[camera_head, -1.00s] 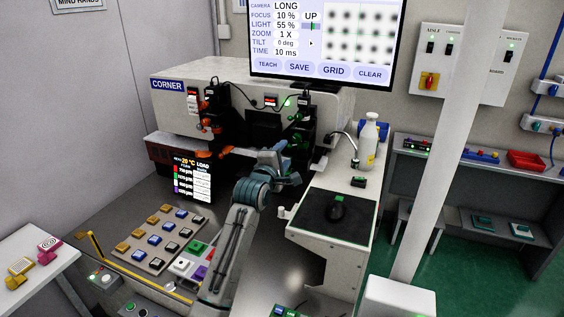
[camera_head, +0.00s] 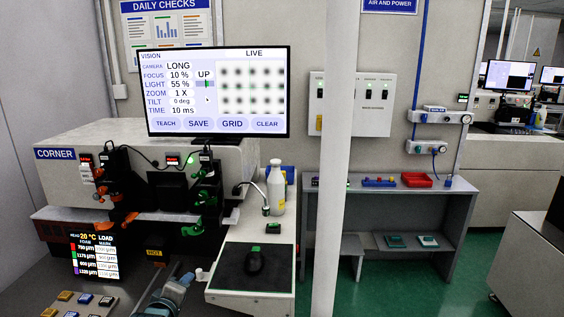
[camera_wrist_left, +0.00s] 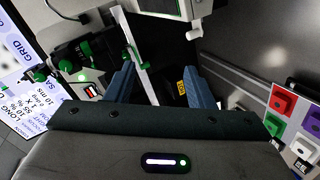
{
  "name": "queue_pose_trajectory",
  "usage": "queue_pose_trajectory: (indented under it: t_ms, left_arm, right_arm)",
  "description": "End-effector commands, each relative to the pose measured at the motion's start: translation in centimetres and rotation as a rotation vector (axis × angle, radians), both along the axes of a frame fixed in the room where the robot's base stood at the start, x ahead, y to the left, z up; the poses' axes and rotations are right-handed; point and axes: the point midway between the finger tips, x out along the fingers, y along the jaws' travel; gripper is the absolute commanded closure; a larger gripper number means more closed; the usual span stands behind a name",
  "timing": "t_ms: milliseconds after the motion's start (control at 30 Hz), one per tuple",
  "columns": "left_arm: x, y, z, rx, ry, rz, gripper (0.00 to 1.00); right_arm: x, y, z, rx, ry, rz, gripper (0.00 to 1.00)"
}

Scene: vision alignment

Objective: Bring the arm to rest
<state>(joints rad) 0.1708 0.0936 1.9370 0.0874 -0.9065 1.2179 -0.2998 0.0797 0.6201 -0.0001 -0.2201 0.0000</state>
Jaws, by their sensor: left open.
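My left gripper (camera_wrist_left: 160,85) shows in the left wrist view with its two blue-grey fingers apart and nothing between them. In the head view only a blue-grey part of my left arm (camera_head: 168,297) shows at the bottom edge, left of the mouse shelf. The wrist view looks past the fingers at the dark machine front with green-knobbed fittings (camera_wrist_left: 85,52). My right arm and gripper are in neither view.
The machine labelled CORNER (camera_head: 60,180) stands at left under a monitor (camera_head: 212,130). A shelf with a mouse (camera_head: 254,262) and a white bottle (camera_head: 276,190) is beside it. A white post (camera_head: 332,200) stands mid-view. Colored buttons (camera_wrist_left: 282,102) show in the wrist view.

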Motion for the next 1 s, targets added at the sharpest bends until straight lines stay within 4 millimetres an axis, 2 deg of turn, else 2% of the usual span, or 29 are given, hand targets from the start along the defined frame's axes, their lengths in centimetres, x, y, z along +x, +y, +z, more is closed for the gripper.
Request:
queue_pose_trajectory:
  t_ms: [33, 167, 200, 300, 400, 600, 800, 933, 967, 1000]
  left_arm:
    - [-3.1, 0.0, -2.5, 0.095, 0.073, -0.036, 0.51]
    - [-10.7, 0.1, -7.4, 0.342, 0.253, -0.164, 0.51]
    - [-13.1, 0.1, -8.6, 0.412, 0.309, -0.212, 0.51]
    - [-19.1, 0.2, -11.0, 0.572, 0.434, -0.343, 0.51]
    - [-23.9, 0.3, -12.3, 0.688, 0.53, -0.459, 0.51]
    - [-30.5, 0.4, -13.3, 0.83, 0.651, -0.644, 0.51]
    - [-35.6, 0.6, -13.5, 0.924, 0.736, -0.8, 0.51]
    - [-38.7, 0.7, -13.3, 0.972, 0.784, -0.899, 0.51]
    - [-39.0, 0.7, -13.6, 0.979, 0.791, -0.916, 0.51]
    - [-38.4, 0.8, -14.8, 0.975, 0.792, -0.912, 0.51]
  right_arm:
    - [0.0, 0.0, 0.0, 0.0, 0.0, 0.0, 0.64]
    - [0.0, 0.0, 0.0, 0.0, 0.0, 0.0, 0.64]
    - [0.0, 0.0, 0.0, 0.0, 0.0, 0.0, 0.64]
    - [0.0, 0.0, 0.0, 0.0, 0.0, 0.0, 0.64]
    - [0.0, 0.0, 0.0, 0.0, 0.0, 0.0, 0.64]
    - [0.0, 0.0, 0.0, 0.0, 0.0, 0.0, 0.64]
    - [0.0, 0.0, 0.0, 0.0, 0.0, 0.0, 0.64]
    - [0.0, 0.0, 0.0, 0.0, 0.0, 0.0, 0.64]
    - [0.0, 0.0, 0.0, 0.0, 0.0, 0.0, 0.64]
    - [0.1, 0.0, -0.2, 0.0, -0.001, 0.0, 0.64]
